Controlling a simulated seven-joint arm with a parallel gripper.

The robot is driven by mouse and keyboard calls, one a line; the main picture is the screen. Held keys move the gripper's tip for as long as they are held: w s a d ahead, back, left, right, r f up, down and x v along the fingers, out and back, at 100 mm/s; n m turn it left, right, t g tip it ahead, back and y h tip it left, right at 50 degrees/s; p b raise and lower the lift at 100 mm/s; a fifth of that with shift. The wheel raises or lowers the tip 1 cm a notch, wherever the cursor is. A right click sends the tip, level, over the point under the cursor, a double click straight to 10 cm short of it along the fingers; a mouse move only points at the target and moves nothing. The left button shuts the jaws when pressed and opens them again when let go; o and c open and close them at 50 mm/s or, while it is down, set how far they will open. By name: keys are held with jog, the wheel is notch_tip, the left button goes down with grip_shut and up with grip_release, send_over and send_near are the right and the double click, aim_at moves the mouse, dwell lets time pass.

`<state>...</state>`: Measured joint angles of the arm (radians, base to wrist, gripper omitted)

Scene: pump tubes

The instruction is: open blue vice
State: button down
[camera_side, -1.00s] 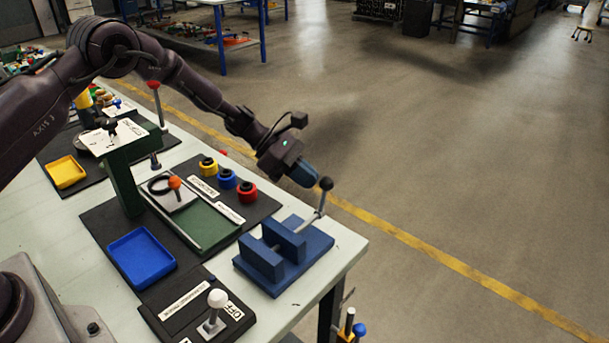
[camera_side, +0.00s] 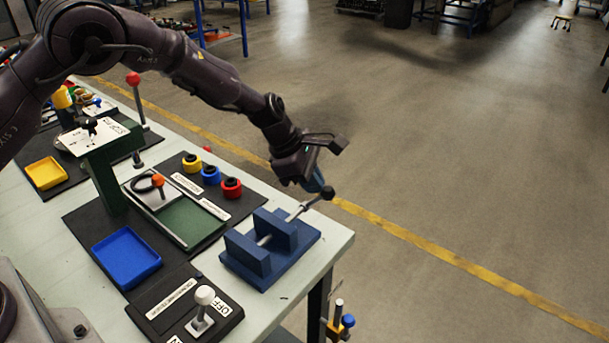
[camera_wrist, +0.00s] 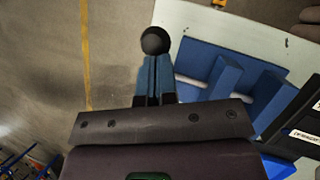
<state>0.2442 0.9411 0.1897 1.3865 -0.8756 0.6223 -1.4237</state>
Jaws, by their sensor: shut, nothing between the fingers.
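The blue vice (camera_side: 268,248) sits at the near right corner of the bench, with two upright blue jaws and a gap between them bridged by a pale rod. Its lever ends in a black ball (camera_side: 327,193) and now lies low, pointing to the right. My gripper (camera_side: 318,184) is shut, its blue fingers right beside the lever's ball end. In the wrist view the vice (camera_wrist: 232,88) is at the right, and the black ball (camera_wrist: 155,40) shows just past the tips of the shut fingers (camera_wrist: 155,72). I cannot tell whether they touch.
A blue tray (camera_side: 127,257), a white-knobbed switch (camera_side: 204,296), a green press frame (camera_side: 103,180) and yellow, blue and red ring pieces (camera_side: 211,175) stand left of the vice. The bench edge is just right of the vice, with open floor beyond.

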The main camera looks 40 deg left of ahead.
jog(key=shift+d+f, duration=0.2)
jog(key=shift+d, duration=0.25)
dwell(0.4)
